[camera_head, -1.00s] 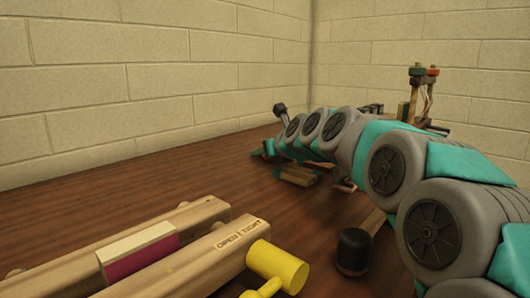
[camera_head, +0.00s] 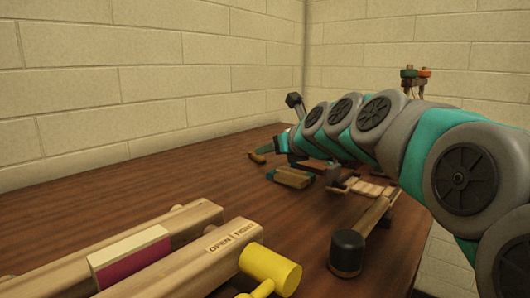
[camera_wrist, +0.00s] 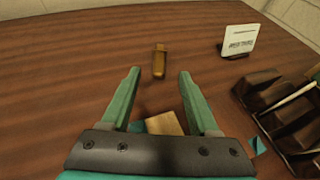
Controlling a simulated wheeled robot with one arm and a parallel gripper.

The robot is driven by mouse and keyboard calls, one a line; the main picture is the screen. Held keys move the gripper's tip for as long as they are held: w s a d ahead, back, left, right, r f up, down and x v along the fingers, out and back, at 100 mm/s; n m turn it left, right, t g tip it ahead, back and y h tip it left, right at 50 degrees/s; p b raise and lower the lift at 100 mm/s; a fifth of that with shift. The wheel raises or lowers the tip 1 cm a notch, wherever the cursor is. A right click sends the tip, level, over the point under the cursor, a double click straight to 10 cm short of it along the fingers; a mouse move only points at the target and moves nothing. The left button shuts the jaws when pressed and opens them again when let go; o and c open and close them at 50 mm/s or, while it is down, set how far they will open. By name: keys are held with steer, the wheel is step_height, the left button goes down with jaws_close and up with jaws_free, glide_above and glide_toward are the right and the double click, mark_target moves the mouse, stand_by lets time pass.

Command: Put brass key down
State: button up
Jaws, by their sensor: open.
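A small brass-coloured piece, which looks like the brass key (camera_wrist: 159,62), lies on the wooden table just beyond my fingertips in the wrist view. It also shows in the head view (camera_head: 257,158), below and left of the gripper's tip. My gripper (camera_wrist: 158,78) is open, its two teal fingers spread apart with nothing held between them. In the head view my gripper (camera_head: 270,147) is small and seen from the side. The key's fine shape is too small to tell.
A pale wooden block (camera_wrist: 165,123) lies below the fingers. A white card (camera_wrist: 238,41) stands at right, near a dark rack (camera_wrist: 285,105). A yellow mallet (camera_head: 272,270), a black-headed mallet (camera_head: 347,252) and wooden beams (camera_head: 190,265) lie nearer. Table left of the key is clear.

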steer(key=shift+v, duration=1.55)
